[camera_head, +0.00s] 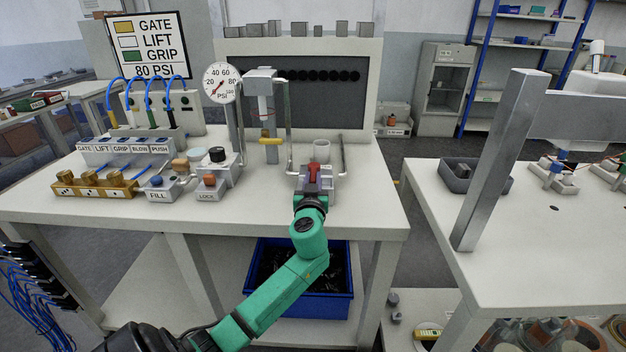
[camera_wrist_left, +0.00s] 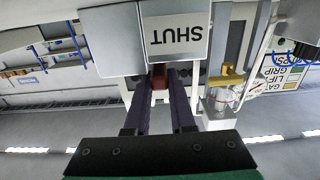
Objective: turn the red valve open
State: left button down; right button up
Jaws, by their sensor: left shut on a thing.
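The red valve (camera_head: 313,172) is at the front of a grey fixture on the middle table; its handle (camera_wrist_left: 159,77) also shows in the left wrist view. My left gripper (camera_head: 312,187) reaches it from the front, and in the wrist view its two dark fingers (camera_wrist_left: 159,88) are shut on the red handle. A plate reading SHUT (camera_wrist_left: 176,37) appears upside down right beside the handle. The fingers hide part of the handle, so its exact angle is unclear. My right gripper is not in view.
A round pressure gauge (camera_head: 221,83) and a sign (camera_head: 152,47) reading GATE, LIFT, GRIP, 80 PSI stand behind. FILL (camera_head: 160,188) and LOCK (camera_head: 211,187) blocks stand left of the valve. A blue bin (camera_head: 318,306) is below the table. Metal posts flank the fixture.

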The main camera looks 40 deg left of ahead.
aim_at(317, 169)
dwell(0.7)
pick_arm(q)
jog(key=shift+f, duration=0.15)
jog(key=n+g+y+b, duration=0.1)
jog(key=b, duration=0.2)
jog(key=w+d+f+n+g+y+b, duration=0.1)
jog(key=b, duration=0.2)
jog(key=shift+y, duration=0.3)
jog(key=n+g+y+b, duration=0.1)
jog(key=w+d+n+g+y+b, duration=0.1)
jog(key=g+b, duration=0.1)
jog(key=shift+w+r+b, duration=0.1)
jog(key=shift+r+b, duration=0.2)
jog(key=shift+r, duration=0.1)
jog(key=shift+r+n, duration=0.15)
jog(key=shift+n, duration=0.15)
jog(key=shift+r, duration=0.1)
jog(key=c, duration=0.8)
grip_release()
jog(key=shift+o, duration=0.2)
